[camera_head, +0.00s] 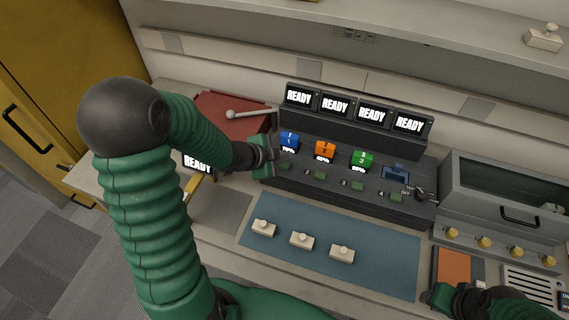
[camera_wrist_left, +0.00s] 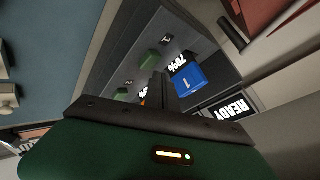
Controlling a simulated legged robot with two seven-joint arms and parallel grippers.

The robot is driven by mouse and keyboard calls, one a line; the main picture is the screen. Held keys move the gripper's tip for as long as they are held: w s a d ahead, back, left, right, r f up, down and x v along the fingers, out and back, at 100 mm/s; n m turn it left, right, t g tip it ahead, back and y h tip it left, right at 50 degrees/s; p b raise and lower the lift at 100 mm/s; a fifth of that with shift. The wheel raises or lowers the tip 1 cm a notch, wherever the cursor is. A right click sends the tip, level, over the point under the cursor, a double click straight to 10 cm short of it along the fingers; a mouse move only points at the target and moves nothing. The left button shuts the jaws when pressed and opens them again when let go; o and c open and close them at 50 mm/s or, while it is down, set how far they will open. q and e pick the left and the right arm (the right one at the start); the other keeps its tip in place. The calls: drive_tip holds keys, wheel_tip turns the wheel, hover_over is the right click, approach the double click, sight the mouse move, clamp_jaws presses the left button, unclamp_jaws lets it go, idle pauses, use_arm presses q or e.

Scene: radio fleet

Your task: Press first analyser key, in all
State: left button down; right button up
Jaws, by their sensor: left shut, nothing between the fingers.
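The analyser (camera_head: 340,170) is a dark console with a row of small green keys and several screens reading READY. The first key (camera_head: 285,166) is at its left end, below the blue block marked 1 (camera_head: 289,141). My left gripper (camera_head: 271,170) is shut and empty, just left of the first key; I cannot tell whether it touches. In the left wrist view its fingers (camera_wrist_left: 159,88) point at the console beside the blue block (camera_wrist_left: 188,80).
Orange (camera_head: 325,149) and green (camera_head: 362,159) blocks sit in the console; the fourth slot (camera_head: 396,174) is empty. A blue mat (camera_head: 380,240) with white knobbed pieces (camera_head: 302,241) lies in front. A grey glass-fronted box (camera_head: 505,200) stands right, a red case (camera_head: 235,112) left.

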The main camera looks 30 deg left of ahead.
sight(282, 166)
use_arm(q)
drive_tip(key=shift+f, duration=0.35)
drive_tip(key=shift+f+b, duration=0.5)
drive_tip(key=shift+b, duration=0.1)
idle(0.6)
drive_tip(key=shift+r, duration=0.15)
drive_tip(key=shift+r+p, duration=0.75)
drive_tip(key=shift+p, duration=0.25)
drive_tip(key=shift+r, duration=0.1)
wheel_tip(282, 166, up, 5)
drive_tip(key=p, duration=0.5)
